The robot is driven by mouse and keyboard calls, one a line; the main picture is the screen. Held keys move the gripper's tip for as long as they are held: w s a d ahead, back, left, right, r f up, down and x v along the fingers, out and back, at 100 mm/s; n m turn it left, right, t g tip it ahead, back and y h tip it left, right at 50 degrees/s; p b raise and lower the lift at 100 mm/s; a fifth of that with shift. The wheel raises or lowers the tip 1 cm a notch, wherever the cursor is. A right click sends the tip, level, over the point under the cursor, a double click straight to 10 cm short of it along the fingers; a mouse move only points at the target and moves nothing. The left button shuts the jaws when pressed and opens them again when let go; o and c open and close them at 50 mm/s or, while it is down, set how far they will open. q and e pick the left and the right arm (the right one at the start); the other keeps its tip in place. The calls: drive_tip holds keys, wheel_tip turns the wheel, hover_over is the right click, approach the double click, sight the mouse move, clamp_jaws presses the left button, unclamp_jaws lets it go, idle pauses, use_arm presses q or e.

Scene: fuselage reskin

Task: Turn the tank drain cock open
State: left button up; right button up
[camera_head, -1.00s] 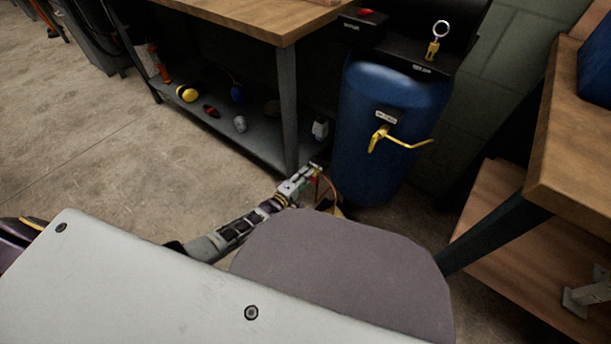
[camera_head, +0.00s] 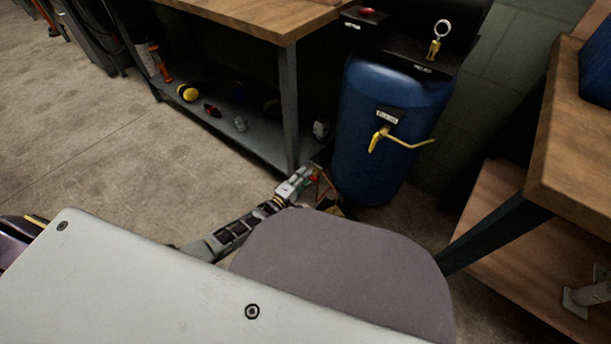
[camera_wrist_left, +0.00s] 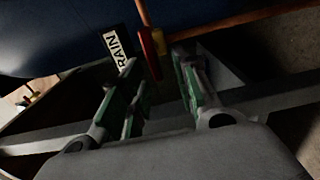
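The blue tank (camera_head: 390,110) stands against the wall between the benches. Low on it, the drain cock's red handle (camera_wrist_left: 150,55) shows in the left wrist view beside a white label (camera_wrist_left: 118,48) reading "RAIN", its first letter hidden. A copper-coloured pipe runs up from the handle. In the head view the red handle (camera_head: 313,178) is a small spot by my left gripper (camera_head: 308,174). In the wrist view my left gripper (camera_wrist_left: 157,82) is open, its green-padded fingers apart. The handle's lower end is just ahead of the gap; I cannot tell if it touches. My right gripper is not in view.
A wooden bench (camera_head: 270,22) with a grey lower shelf (camera_head: 255,140) stands left of the tank. Another wooden bench (camera_head: 570,150) stands at the right. A yellow pipe (camera_head: 405,143) juts from the tank's front. Open floor (camera_head: 110,140) lies at the left.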

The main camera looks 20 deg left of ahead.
use_arm(q)
drive_tip(key=v, duration=1)
drive_tip(key=shift+s, duration=0.3)
drive_tip(key=shift+a, duration=0.15)
idle(0.6)
